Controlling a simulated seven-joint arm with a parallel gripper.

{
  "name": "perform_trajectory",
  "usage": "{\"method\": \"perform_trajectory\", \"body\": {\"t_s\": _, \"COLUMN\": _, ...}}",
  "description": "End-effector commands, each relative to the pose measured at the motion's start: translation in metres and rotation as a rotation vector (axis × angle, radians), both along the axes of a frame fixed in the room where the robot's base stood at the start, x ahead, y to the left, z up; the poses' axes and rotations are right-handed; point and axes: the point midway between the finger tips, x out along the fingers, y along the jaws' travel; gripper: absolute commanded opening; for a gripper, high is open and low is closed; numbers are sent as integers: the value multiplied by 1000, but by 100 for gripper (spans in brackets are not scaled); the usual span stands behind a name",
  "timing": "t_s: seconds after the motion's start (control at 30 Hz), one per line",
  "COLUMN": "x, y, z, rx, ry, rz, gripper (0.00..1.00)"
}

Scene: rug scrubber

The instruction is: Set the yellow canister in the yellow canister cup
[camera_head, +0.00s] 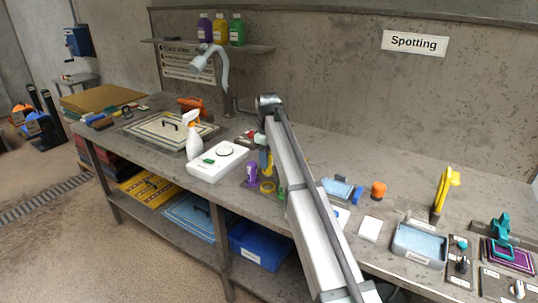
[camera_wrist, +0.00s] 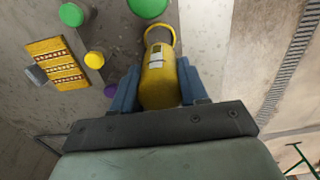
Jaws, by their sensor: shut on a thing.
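The yellow canister (camera_wrist: 158,80) is held between the blue fingers of my gripper (camera_wrist: 158,88), which is shut on it. In the head view the canister (camera_head: 263,160) shows partly behind my arm, above the bench. The yellow canister cup (camera_head: 267,187) is a low yellow ring on the bench, just below the canister. In the wrist view a yellow ring (camera_wrist: 161,28) lies at the canister's far end. I cannot tell whether the canister's end touches it or is inside it.
A purple canister (camera_head: 251,173) stands left of the cup, and a green item (camera_head: 282,192) is close on its right. A blue-grey tray (camera_head: 419,244) is at the right.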

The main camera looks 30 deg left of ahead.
Motion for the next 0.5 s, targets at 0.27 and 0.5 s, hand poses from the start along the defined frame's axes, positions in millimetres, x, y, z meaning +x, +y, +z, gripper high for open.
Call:
{"method": "perform_trajectory", "body": {"t_s": 0.27, "x": 0, "y": 0, "z": -10, "rx": 0, "ry": 0, "rz": -9, "gripper": 17}}
{"method": "perform_trajectory", "body": {"t_s": 0.5, "x": 0, "y": -1, "z": -30, "rx": -1, "ry": 1, "rz": -8, "gripper": 17}}
